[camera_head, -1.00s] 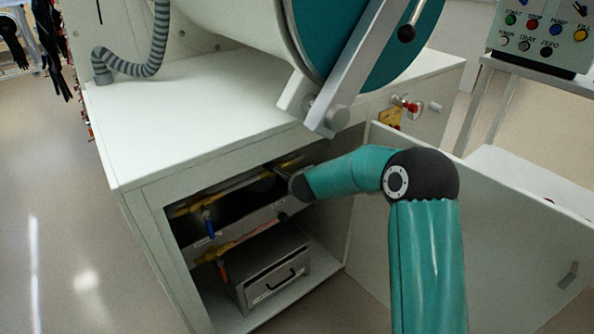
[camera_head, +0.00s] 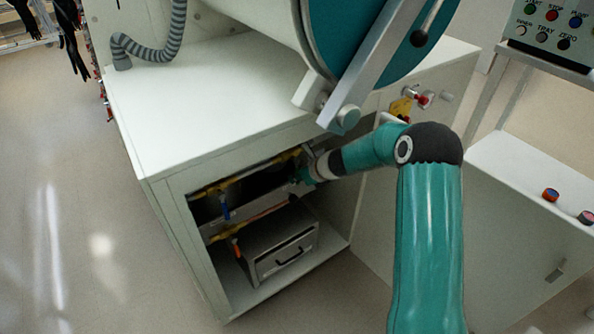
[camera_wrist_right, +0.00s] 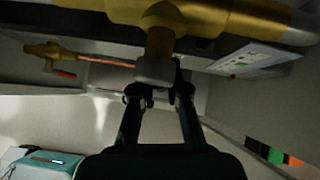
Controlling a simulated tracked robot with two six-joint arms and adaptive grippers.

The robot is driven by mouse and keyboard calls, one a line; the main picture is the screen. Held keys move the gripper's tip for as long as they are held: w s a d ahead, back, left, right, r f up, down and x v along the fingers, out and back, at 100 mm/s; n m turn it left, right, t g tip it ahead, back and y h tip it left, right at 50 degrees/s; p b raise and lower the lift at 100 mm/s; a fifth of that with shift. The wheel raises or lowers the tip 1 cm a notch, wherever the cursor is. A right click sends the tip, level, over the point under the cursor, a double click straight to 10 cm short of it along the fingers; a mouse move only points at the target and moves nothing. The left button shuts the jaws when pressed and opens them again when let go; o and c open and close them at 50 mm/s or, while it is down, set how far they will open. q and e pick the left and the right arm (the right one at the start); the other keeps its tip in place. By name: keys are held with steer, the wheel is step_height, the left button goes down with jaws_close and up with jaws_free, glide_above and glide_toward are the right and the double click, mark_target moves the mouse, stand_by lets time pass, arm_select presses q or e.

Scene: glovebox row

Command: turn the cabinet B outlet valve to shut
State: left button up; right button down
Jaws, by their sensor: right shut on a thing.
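The open cabinet under the glovebox holds yellow pipes (camera_head: 235,183), a valve with a blue handle (camera_head: 225,209) and, lower, one with an orange handle (camera_head: 236,246). My right gripper (camera_head: 299,179) reaches into the cabinet's upper right, its fingers mostly hidden there. In the right wrist view its fingers (camera_wrist_right: 158,92) close at a grey fitting (camera_wrist_right: 156,70) under a brass stem on a thick brass pipe (camera_wrist_right: 215,18). The gripped part is dark and mostly hidden. Another small brass valve with a red handle (camera_wrist_right: 64,73) is apart at left. Labels are unreadable. My left gripper is not in view.
A metal drawer box (camera_head: 285,255) sits on the cabinet floor. Red and yellow fittings (camera_head: 402,106) project from the cabinet side. Floor at left is clear.

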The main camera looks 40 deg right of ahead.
steer(key=shift+a+f, duration=0.2)
steer(key=shift+a, duration=0.1)
steer(key=c, duration=1.2)
jaws_free()
steer(key=shift+o, duration=0.2)
steer(key=shift+r, duration=0.15)
steer(key=shift+s+d+r, duration=0.1)
steer(key=shift+s+r, duration=0.15)
steer(key=s+d+r, duration=0.2)
steer(key=s, duration=1.2)
steer(key=shift+s+r, duration=0.35)
steer(key=shift+s, duration=0.05)
